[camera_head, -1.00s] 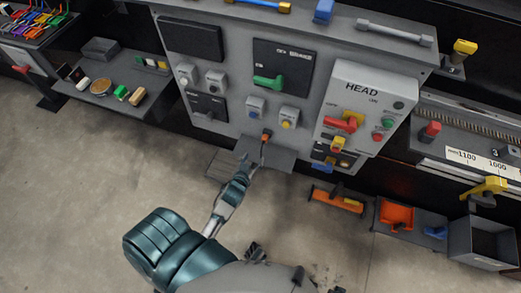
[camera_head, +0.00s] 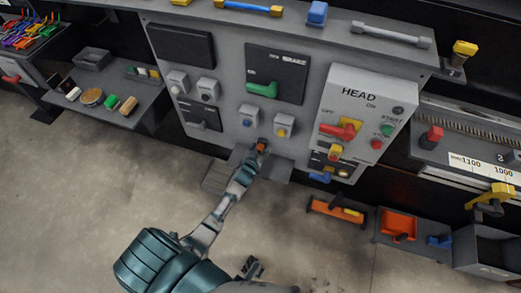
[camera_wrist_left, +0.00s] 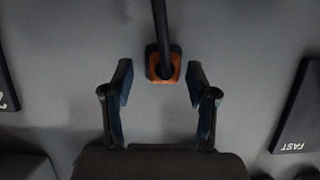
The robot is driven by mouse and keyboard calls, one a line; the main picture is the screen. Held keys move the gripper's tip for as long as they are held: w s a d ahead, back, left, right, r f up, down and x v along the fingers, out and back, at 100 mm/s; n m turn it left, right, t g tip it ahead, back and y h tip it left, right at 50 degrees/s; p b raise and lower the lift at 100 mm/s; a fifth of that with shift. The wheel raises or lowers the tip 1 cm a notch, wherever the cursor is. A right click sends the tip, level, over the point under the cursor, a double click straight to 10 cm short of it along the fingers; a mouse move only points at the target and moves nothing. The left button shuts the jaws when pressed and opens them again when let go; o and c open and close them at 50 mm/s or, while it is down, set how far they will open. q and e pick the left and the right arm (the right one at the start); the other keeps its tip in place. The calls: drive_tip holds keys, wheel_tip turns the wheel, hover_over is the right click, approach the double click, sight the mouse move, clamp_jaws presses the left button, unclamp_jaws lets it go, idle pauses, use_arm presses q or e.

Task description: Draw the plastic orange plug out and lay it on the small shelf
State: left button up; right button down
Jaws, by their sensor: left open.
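The orange plug (camera_head: 261,146) sits in the grey machine panel, low in the middle, above the small shelf. In the left wrist view the plug (camera_wrist_left: 163,64) shows as an orange square block with a black cable or rod running upward over it. My left gripper (camera_wrist_left: 159,85) is open, its two fingers to either side of and just short of the plug, not touching it. In the head view my left gripper (camera_head: 252,160) is just below the plug. The small grey shelf (camera_head: 276,171) juts out under the plug, partly covered by my gripper.
Blue (camera_head: 247,122) and yellow (camera_head: 281,131) knobs sit above the plug. The HEAD box (camera_head: 360,120) with red and yellow levers is to the right. An orange tool (camera_head: 336,210) and an orange bin (camera_head: 398,225) lie lower right. The floor at left is clear.

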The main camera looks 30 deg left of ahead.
use_arm(q)
drive_tip(key=shift+a, duration=0.1)
use_arm(e)
drive_tip(key=shift+a, duration=0.15)
use_arm(q)
drive_tip(key=shift+a, duration=0.1)
drive_tip(key=c, duration=0.3)
drive_tip(key=shift+a+f, duration=0.1)
clamp_jaws()
drive_tip(key=c, duration=0.7)
unclamp_jaws()
clamp_jaws()
use_arm(e)
drive_tip(key=shift+a+r, duration=0.1)
use_arm(q)
drive_tip(key=shift+s+d, duration=0.15)
drive_tip(key=shift+d, duration=0.05)
use_arm(e)
drive_tip(key=shift+w, duration=0.1)
